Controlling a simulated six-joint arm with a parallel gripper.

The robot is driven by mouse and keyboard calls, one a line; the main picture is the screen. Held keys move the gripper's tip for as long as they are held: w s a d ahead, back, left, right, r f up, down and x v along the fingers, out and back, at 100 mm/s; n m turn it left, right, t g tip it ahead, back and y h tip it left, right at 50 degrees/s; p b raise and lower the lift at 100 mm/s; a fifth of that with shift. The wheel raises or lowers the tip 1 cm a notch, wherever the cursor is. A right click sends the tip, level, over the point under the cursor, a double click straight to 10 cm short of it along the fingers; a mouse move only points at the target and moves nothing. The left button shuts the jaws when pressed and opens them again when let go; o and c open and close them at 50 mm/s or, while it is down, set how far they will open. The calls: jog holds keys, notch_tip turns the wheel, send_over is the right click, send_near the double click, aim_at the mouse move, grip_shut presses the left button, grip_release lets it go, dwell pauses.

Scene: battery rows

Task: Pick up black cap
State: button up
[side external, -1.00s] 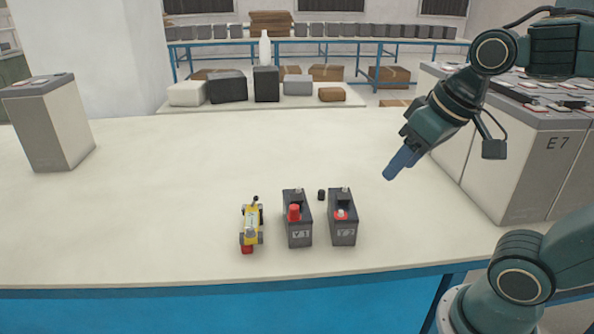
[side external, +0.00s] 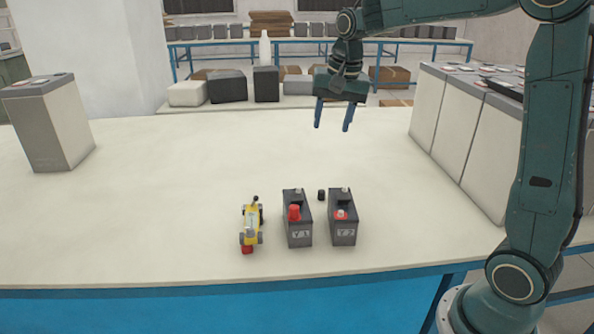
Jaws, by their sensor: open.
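The small black cap (side external: 321,195) stands on the cream table between the tops of two dark batteries, Y1 (side external: 298,226) and Y2 (side external: 342,226). Y1 has a red cap (side external: 294,212) on its top; Y2 shows a bare red-ringed terminal (side external: 341,215) at its front. My gripper (side external: 332,130) hangs above and behind the cap, fingers pointing down, clearly apart and with nothing between them.
A yellow toy-like vehicle (side external: 251,223) stands left of Y1, with a red piece (side external: 247,249) at its front. A tall grey-white battery (side external: 50,125) stands at far left, and a row of large batteries (side external: 455,130) at right. The table's middle is clear.

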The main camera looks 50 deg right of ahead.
jog(key=w+d+f+m+g, duration=0.1)
jog(key=w+d+f+m, duration=0.3)
jog(key=w+d+f, duration=0.3)
jog(key=m+g, duration=0.1)
jog(key=m, duration=0.3)
send_over(321, 191)
notch_tip(321, 191, down, 10)
jog(key=shift+s+a+f+y, duration=0.1)
jog(key=shift+s+a+y, duration=0.05)
jog(key=shift+y, duration=0.15)
jog(key=shift+f, duration=0.1)
jog(key=shift+f, duration=4.2)
jog(key=shift+f, duration=2.6)
jog(key=c, duration=1)
